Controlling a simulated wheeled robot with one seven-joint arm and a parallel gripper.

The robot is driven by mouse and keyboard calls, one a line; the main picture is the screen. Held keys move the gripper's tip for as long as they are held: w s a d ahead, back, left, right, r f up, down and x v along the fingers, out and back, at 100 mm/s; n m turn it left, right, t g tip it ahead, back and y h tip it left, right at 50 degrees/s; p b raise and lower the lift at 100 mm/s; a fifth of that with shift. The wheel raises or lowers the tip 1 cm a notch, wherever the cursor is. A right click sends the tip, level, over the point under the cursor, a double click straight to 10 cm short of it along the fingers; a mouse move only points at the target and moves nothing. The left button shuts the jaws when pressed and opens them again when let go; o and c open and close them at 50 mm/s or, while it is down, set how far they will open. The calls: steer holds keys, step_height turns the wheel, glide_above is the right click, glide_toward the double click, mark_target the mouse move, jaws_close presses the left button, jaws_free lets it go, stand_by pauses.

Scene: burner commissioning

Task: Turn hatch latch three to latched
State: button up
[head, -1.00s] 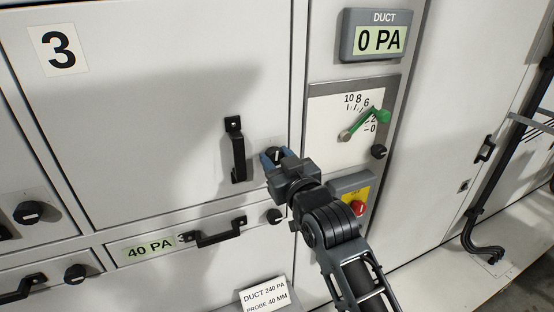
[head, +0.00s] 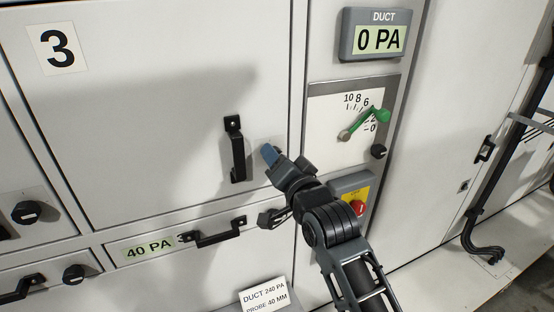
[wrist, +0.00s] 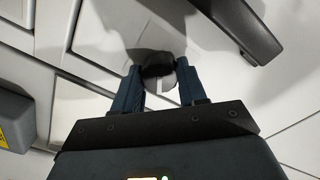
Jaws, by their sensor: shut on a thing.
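Hatch three (head: 150,130) is the large pale door marked "3", and it looks closed. Its latch is a round black knob (wrist: 158,66), right of the door's black handle (head: 236,155); the handle also shows in the wrist view (wrist: 240,28). My gripper (head: 271,154) is at the latch, with its blue fingers on either side of the knob in the wrist view (wrist: 158,84). It is shut on the knob. In the head view the fingers hide the knob, and I cannot tell which way its pointer faces.
A drawer labelled "40 PA" (head: 150,250) with a black handle (head: 213,238) is below. Right of the hatch are a gauge with a green pointer (head: 368,122), a "0 PA" duct display (head: 378,38) and a red button (head: 357,208).

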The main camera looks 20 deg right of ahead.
steer(key=m, duration=0.6)
stand_by(0.6)
steer(key=o, duration=1.1)
steer(key=shift+c, duration=0.2)
steer(key=shift+s+f, duration=0.1)
steer(key=s+b, duration=0.1)
steer(key=s, duration=0.6)
steer(key=shift+s, duration=0.3)
